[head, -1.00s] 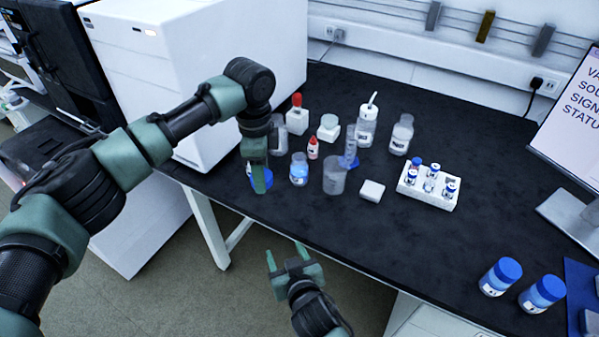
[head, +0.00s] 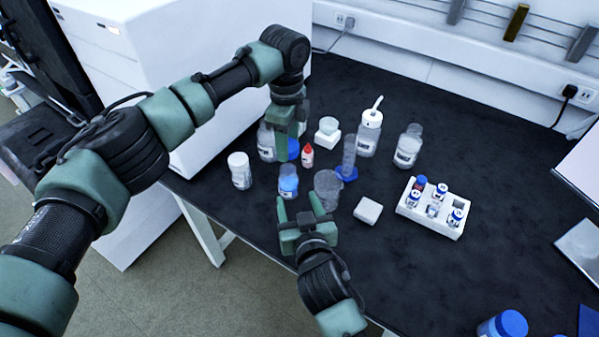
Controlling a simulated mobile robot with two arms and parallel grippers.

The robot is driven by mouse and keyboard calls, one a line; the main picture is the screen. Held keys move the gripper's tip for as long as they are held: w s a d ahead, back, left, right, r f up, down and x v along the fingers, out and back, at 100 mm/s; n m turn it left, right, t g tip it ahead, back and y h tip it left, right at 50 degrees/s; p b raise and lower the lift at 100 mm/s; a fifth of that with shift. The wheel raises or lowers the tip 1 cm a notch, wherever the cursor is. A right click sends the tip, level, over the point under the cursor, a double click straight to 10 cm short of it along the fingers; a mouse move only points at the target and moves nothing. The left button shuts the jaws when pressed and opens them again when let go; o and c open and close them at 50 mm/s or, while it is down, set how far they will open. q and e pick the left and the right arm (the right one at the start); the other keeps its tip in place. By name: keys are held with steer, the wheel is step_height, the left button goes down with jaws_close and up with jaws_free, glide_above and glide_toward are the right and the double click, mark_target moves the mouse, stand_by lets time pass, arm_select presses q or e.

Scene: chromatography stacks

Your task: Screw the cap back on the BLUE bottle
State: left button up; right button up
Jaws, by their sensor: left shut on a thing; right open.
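The open bottle with blue liquid (head: 288,184) stands upright near the table's front edge; no cap shows on its mouth. My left gripper (head: 285,154) is shut on a blue cap (head: 294,149), partly hidden by the fingers, behind and above that bottle. Whether the cap touches anything below cannot be told. My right gripper (head: 299,207) is open and empty, its fingers pointing at the bottle from the front. They look close to it, but contact is unclear.
A white-capped bottle (head: 240,172) stands left of the blue bottle; an empty beaker (head: 328,188) is close on its right. A red-tipped dropper bottle (head: 307,156), cylinder (head: 349,158), white block (head: 367,210) and vial rack (head: 433,222) crowd the area. Dark tabletop (head: 500,200) is clear to the right.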

mark_target(290, 180)
arm_select(q)
steer(key=shift+w+d, duration=0.15)
steer(key=shift+w, duration=0.05)
steer(key=shift+s+a+r, duration=0.2)
steer(key=shift+s+a, duration=0.15)
steer(key=shift+s, duration=0.1)
steer(key=shift+w+d, duration=0.1)
steer(key=shift+w, duration=0.05)
arm_select(e)
steer(key=x, duration=1.1)
steer(key=shift+w+a, duration=0.15)
steer(key=shift+w, duration=0.25)
jaws_close()
arm_select(q)
steer(key=shift+f, duration=2.55)
